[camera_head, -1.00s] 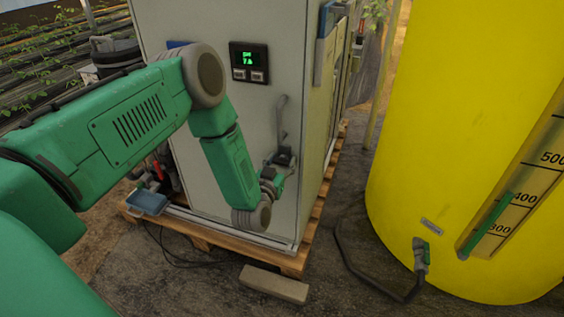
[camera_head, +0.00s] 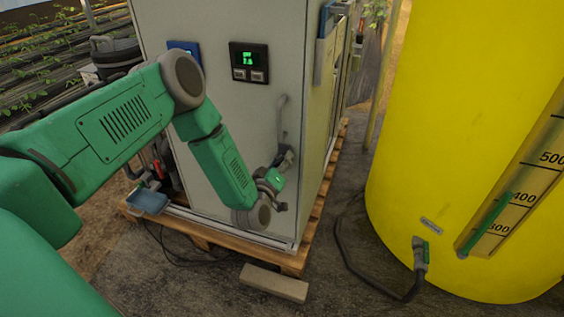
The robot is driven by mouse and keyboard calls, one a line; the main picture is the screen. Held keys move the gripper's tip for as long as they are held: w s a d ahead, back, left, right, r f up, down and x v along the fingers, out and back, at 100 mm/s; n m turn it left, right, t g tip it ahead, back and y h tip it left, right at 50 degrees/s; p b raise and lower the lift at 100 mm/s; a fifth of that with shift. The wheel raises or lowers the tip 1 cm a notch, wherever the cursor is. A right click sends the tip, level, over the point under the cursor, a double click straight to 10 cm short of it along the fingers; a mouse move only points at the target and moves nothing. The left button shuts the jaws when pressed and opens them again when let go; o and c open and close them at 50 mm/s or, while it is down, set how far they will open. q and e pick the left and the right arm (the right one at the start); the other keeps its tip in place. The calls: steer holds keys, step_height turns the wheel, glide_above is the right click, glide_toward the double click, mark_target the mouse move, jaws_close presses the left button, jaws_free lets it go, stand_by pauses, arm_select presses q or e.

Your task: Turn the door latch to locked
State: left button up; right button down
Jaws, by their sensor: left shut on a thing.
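The grey cabinet door (camera_head: 262,130) faces me, with a grey bar-shaped handle (camera_head: 282,116) near its right edge. The door latch is at the lower end of this handle, mostly hidden by my gripper. My left gripper (camera_head: 285,160) is at that lower end, its jaws shut on the latch. The latch's exact angle is too small and covered to tell. My right gripper is not in view.
A lit green display (camera_head: 249,62) sits on the door. The cabinet stands on a wooden pallet (camera_head: 290,262). A concrete block (camera_head: 274,283) lies in front. A yellow tank (camera_head: 450,130) with a hose (camera_head: 352,262) stands to the right. A blue tray (camera_head: 148,201) is at left.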

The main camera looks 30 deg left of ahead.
arm_select(q)
steer(key=n, duration=0.3)
steer(key=n+b, duration=0.1)
steer(key=shift+a+f+n, duration=0.15)
steer(key=shift+a+n, duration=0.1)
steer(key=shift+n, duration=0.15)
steer(key=shift+s+n+b, duration=0.1)
steer(key=shift+n+b, duration=0.55)
steer(key=shift+n, duration=1.55)
steer(key=o, duration=1.2)
steer(key=shift+f, duration=0.1)
steer(key=shift+a, duration=0.1)
steer(key=shift+s, duration=0.1)
steer(key=v, duration=1.1)
steer(key=shift+s, duration=0.35)
